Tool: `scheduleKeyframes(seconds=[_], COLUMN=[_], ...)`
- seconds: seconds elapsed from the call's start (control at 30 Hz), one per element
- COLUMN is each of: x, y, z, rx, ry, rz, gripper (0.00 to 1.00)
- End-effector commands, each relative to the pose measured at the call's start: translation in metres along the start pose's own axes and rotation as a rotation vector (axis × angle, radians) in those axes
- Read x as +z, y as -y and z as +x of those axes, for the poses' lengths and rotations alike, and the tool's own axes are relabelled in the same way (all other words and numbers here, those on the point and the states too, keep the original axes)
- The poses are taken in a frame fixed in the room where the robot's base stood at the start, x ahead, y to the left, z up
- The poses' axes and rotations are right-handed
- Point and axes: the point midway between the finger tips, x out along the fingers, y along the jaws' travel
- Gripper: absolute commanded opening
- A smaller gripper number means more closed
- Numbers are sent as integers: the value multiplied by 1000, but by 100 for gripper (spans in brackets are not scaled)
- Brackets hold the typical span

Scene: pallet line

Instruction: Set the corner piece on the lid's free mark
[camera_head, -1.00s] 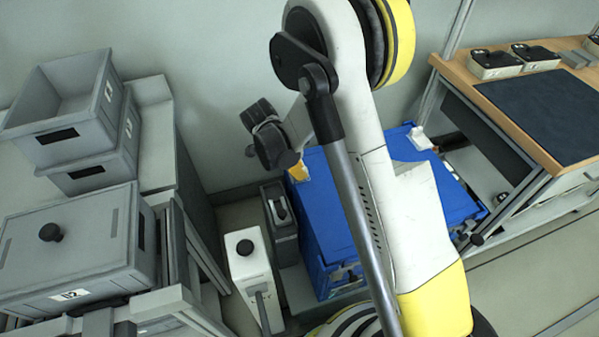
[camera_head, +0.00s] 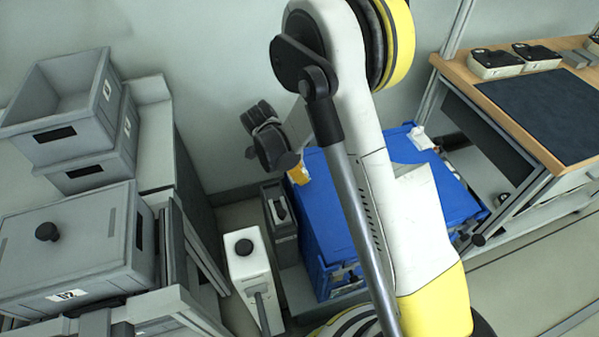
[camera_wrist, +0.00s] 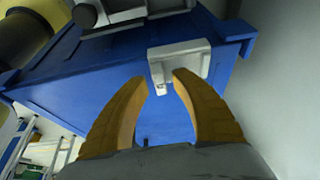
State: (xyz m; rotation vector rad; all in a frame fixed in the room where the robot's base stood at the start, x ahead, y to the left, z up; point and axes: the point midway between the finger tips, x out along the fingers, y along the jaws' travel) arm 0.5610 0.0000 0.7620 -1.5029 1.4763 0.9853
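The pale grey corner piece (camera_wrist: 190,60) is at the edge of the blue lid (camera_wrist: 100,70) in the wrist view. My gripper (camera_wrist: 161,79) has its two yellow fingertips close together around a narrow part of the piece. The piece looks in touch with the lid, but its exact seating cannot be told. In the head view my gripper (camera_head: 297,172) is low at the back left corner of the blue lid (camera_head: 455,200). My arm hides much of the lid there. The mark under the piece is hidden.
Another pale piece (camera_head: 420,138) sits at the lid's far right corner. Grey crates (camera_head: 75,240) stand at left, with a white post-like unit (camera_head: 247,270) between them and the blue box. A wooden-edged bench (camera_head: 500,110) is at right. The wall is close behind.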

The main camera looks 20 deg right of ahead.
Motion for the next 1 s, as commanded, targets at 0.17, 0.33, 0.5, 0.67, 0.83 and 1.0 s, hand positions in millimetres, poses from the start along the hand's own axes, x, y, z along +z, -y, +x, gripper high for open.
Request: scheduleKeyframes(seconds=[0.17, 0.33, 0.5, 0.67, 0.83, 1.0], x=[-6, -6, -6, -5, -10, -41], y=[0, 0, 0, 0, -2, -21], z=[-22, -64, -102, -123, -139, -181], rx=[-1, -1, 0, 0, -10, -88], ry=[0, 0, 0, 0, 11, 72], rz=[-1, -2, -2, -1, -33, -241], gripper=[31, 31, 31, 31, 31, 31])
